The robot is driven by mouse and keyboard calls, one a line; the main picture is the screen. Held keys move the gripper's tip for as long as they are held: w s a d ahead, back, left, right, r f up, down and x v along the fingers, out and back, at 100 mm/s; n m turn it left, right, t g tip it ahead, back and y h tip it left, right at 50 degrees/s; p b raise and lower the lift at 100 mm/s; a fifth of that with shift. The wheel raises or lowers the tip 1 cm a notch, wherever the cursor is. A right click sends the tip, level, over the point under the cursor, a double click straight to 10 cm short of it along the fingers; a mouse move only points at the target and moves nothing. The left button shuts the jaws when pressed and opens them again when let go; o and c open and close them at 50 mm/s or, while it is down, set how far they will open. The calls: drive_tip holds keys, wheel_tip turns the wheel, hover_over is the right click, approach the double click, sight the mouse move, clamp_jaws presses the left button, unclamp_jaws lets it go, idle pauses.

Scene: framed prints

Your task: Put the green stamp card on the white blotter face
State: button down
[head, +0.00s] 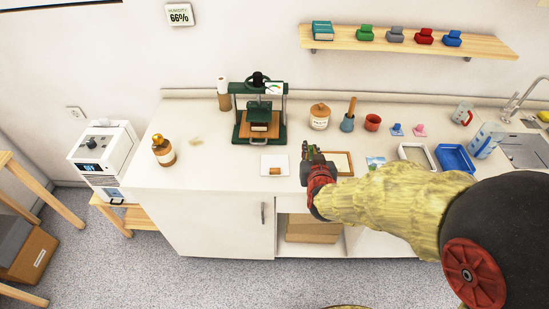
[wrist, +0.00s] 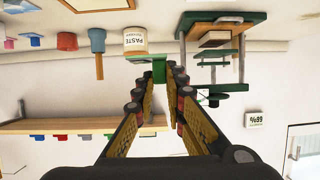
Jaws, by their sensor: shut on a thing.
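My gripper (head: 311,153) is shut on the green stamp card (wrist: 153,66), held between the fingertips in the wrist view. In the head view it is above the worktop's front half, and the card is hard to make out among the fingers. A flat white square (head: 266,160), which looks like the white blotter, lies on the worktop just left of my gripper. A small brown block (head: 275,171) sits on its front part. The gripper is apart from the square.
A green press (head: 241,128) stands behind the white square. A paste jar (head: 320,112) and a blue pot with a brush (head: 347,122) stand behind my gripper. A wood-framed board (head: 343,158), a grey tray (head: 404,150) and a blue tray (head: 454,151) lie to the right.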

drive_tip(key=shift+w+a+r, duration=0.15)
drive_tip(key=shift+a, duration=0.15)
drive_tip(key=w+a+f+b, duration=0.2)
drive_tip(key=w+a+f, duration=0.2)
drive_tip(key=a, duration=0.3)
drive_tip(key=b, duration=0.2)
hover_over(271, 165)
drive_tip(key=f, duration=0.5)
drive_tip(key=shift+s+d, duration=0.1)
drive_tip(key=shift+d, duration=0.2)
drive_tip(key=shift+a+f+b, duration=0.15)
drive_tip(key=shift+f+b, duration=0.1)
drive_tip(key=shift+b, duration=0.1)
wheel_tip(271, 165, down, 3)
drive_tip(key=shift+a+f+b, duration=0.1)
drive_tip(key=shift+f+b, duration=0.1)
drive_tip(key=shift+b, duration=0.85)
drive_tip(key=shift+r, duration=0.1)
